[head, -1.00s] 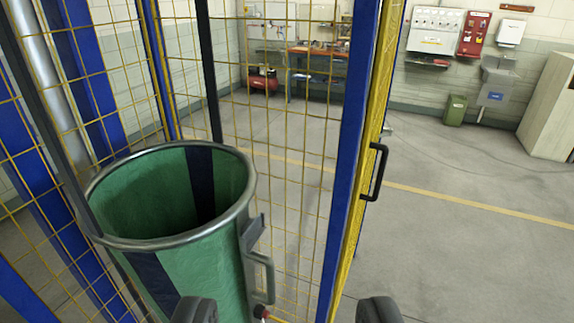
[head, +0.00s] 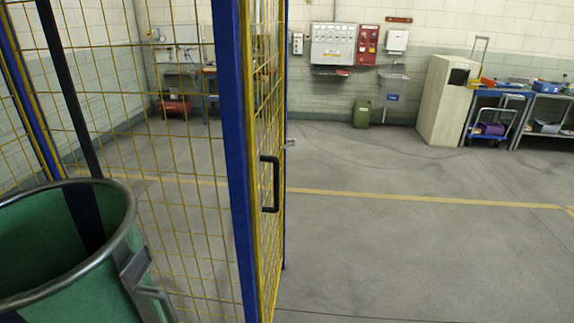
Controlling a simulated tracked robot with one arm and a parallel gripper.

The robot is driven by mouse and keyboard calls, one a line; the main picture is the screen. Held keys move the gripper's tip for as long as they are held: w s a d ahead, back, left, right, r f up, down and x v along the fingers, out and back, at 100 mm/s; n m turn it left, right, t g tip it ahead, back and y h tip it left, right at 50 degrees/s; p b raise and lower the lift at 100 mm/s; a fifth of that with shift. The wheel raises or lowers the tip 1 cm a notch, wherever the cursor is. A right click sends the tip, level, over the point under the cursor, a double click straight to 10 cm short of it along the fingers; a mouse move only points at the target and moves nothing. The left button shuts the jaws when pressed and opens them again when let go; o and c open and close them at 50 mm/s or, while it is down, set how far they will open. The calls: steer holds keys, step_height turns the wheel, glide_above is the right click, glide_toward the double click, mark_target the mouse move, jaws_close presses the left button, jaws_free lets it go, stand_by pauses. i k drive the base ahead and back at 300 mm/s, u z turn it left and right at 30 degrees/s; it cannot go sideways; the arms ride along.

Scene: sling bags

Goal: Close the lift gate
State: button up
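The lift gate (head: 262,130) is a tall yellow mesh panel with blue edges, seen at a steep angle in the middle left of the head view. A black bar handle (head: 276,184) is on its face. The near edge is a blue post (head: 232,150). To the right of the gate is open floor. Whether its far edge meets a frame cannot be seen. My gripper is not in view.
The concrete floor (head: 400,240) on the right is clear, crossed by a yellow line. A beige cabinet (head: 445,100), green bin (head: 361,113) and trolley (head: 490,125) stand along the far wall.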

mark_target(277, 178)
steer(key=k, duration=1.05)
steer(key=z, duration=0.8)
steer(key=i, duration=1.35)
steer(key=u, duration=0.65)
steer(key=i, duration=0.55)
steer(key=u, duration=0.4)
